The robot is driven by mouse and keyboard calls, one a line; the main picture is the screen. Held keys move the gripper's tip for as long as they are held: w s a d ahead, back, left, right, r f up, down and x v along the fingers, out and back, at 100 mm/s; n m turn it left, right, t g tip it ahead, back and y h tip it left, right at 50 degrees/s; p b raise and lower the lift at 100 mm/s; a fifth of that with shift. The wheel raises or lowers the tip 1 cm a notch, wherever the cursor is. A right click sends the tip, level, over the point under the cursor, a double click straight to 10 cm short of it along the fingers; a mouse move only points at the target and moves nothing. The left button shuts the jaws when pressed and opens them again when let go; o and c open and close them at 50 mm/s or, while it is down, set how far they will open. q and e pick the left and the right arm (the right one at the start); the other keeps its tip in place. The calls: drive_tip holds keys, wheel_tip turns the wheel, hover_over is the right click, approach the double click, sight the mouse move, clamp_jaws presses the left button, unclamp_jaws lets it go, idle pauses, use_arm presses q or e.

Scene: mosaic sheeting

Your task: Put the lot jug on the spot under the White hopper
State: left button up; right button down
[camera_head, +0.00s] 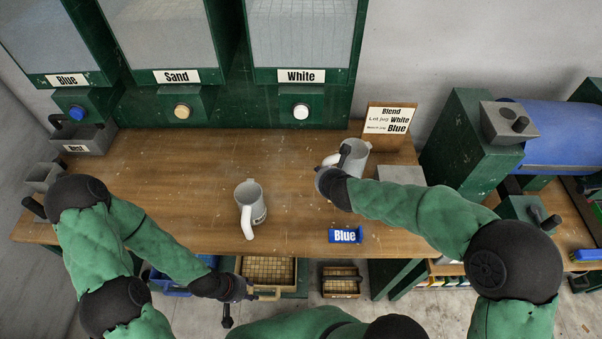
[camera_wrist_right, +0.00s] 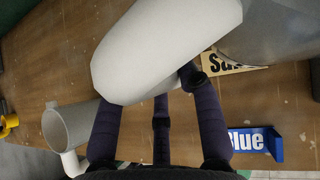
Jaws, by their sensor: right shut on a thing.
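The White hopper (camera_head: 303,35) is at the back middle, with a white knob (camera_head: 301,111) below its label. The table under it is bare. A grey-white jug (camera_head: 354,157) stands right of that spot, before the blend card. My right gripper (camera_head: 334,179) is shut on its handle (camera_wrist_right: 165,50); I cannot tell if the jug touches the table. A second grey jug (camera_head: 251,203) stands mid-table, handle toward me, and shows at left in the right wrist view (camera_wrist_right: 70,125). Which is the lot jug is unreadable. My left gripper (camera_head: 238,289) is low, by the front edge; its fingers are unclear.
A Blue tag (camera_head: 345,235) lies near the front edge. A partly hidden tag reading "Sa" (camera_wrist_right: 232,62) lies beside the held jug. The blend card (camera_head: 389,118) names Lot jug White. Sand (camera_head: 176,76) and Blue (camera_head: 67,80) hoppers are left. Trays of tiles (camera_head: 268,270) sit below the table.

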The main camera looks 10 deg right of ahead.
drive_tip(key=shift+s+r, duration=0.1)
drive_tip(key=shift+a+n+y, duration=0.1)
drive_tip(key=shift+n+y, duration=0.2)
drive_tip(key=shift+n, duration=0.1)
